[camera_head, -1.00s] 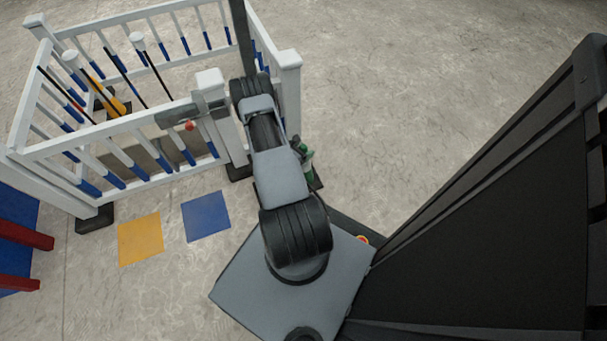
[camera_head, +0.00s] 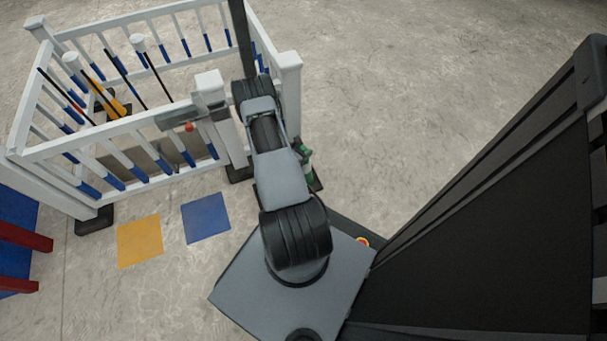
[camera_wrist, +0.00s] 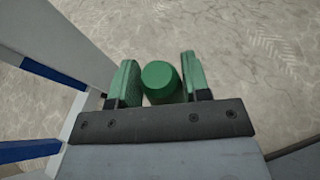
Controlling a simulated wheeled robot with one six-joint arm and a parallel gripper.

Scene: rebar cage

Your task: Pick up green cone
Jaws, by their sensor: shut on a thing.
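In the wrist view, the green cone (camera_wrist: 161,80) shows as a rounded green end between the two green-padded fingers of my gripper (camera_wrist: 158,73). Both fingers lie close against its sides, and my gripper is shut on it. The lower part of the cone is hidden by its own near end and the gripper mount. In the head view, my arm hides most of the gripper area. A small green patch (camera_head: 307,154) shows just right of the arm, and I cannot tell whether it is cone or finger pad.
A white and blue railing pen (camera_head: 100,140) stands left of my arm, with a corner post (camera_head: 289,75) close by. An orange cone (camera_head: 118,107) is inside it. Yellow (camera_head: 139,240) and blue (camera_head: 206,217) floor squares lie in front. The floor at upper right is clear.

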